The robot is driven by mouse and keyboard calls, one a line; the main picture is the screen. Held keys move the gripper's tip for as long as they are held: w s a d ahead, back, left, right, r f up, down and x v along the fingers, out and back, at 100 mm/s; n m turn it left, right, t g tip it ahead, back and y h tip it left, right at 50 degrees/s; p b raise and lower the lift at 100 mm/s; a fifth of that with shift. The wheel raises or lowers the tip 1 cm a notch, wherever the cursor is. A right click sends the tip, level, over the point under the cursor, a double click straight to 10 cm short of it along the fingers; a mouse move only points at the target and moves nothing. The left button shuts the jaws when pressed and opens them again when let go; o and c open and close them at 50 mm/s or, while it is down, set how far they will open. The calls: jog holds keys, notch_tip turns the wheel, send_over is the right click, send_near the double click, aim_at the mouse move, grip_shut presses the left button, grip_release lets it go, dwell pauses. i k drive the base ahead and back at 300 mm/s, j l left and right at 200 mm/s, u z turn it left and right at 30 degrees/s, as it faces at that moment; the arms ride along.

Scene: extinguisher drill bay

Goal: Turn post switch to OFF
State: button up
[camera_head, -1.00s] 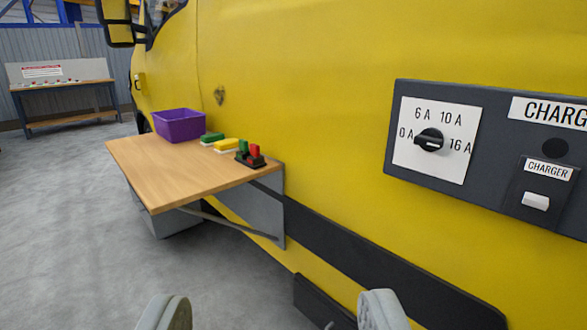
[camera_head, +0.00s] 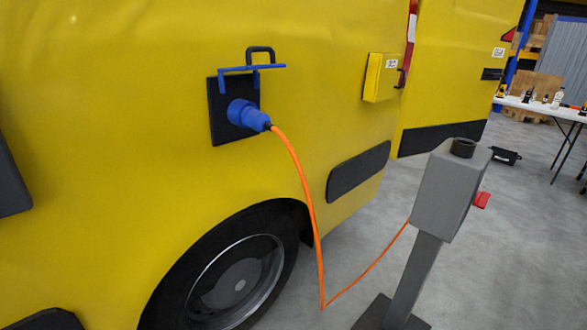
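The grey post (camera_head: 445,190) stands upright on a dark foot at the right of the view, beside the yellow vehicle. A red part (camera_head: 481,200), which looks like the post's switch, sticks out from the right side of its head. The switch's face and its marking are turned away, so I cannot tell its position. A dark round fitting (camera_head: 462,148) sits on top of the post. An orange cable (camera_head: 309,205) runs from the post to a blue plug (camera_head: 246,115) in the vehicle's side. My gripper does not show in this view.
The yellow vehicle (camera_head: 130,100) fills the left and middle, with a wheel (camera_head: 235,280) low down. The cable's slack hangs low between vehicle and post. A white table (camera_head: 540,108) with items stands at the far right. Grey floor (camera_head: 510,260) right of the post is clear.

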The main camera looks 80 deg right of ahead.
aim_at(482, 199)
jog(key=z, duration=3.4)
